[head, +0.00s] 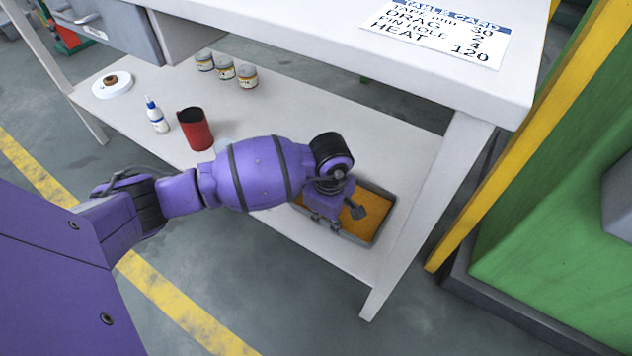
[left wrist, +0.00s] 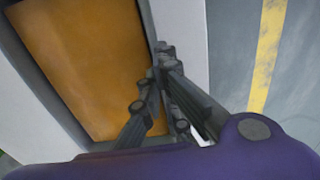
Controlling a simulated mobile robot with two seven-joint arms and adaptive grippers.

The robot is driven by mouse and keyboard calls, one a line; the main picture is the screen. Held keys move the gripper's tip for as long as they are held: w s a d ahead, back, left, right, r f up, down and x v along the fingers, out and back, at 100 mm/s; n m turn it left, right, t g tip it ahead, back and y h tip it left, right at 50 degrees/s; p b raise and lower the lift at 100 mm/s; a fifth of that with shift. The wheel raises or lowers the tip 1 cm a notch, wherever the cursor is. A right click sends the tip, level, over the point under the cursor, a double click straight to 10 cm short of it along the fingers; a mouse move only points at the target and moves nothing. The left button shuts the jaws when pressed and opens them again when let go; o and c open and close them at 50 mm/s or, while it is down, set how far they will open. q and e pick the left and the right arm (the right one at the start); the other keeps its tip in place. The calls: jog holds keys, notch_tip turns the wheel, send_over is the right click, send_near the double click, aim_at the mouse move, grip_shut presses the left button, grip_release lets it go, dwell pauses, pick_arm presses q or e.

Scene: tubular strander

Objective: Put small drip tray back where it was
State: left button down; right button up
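The small drip tray (head: 380,228) is a shallow grey tray with an orange-brown inside. It rests on the lower shelf at the right end, near the front edge. My left gripper (head: 344,217) is low over the tray's near side and hides part of it. In the left wrist view, the fingers (left wrist: 163,52) are at the tray's right wall, close together at the tips. The tray's orange inside (left wrist: 85,60) fills the left of that view. Whether the fingers pinch the wall or stand open around it is unclear. My right gripper is not in view.
The lower shelf (head: 290,100) also holds a red cup (head: 195,130), a white bottle (head: 157,115), several small jars (head: 226,68) and a white spool (head: 111,84). A white table leg (head: 425,215) stands right of the tray. The tabletop (head: 330,25) overhangs behind. A green machine (head: 550,250) is at right.

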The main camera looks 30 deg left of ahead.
pick_arm(q)
jog(key=shift+w+f, duration=0.1)
jog(key=shift+f, duration=0.3)
jog(key=shift+r, duration=0.1)
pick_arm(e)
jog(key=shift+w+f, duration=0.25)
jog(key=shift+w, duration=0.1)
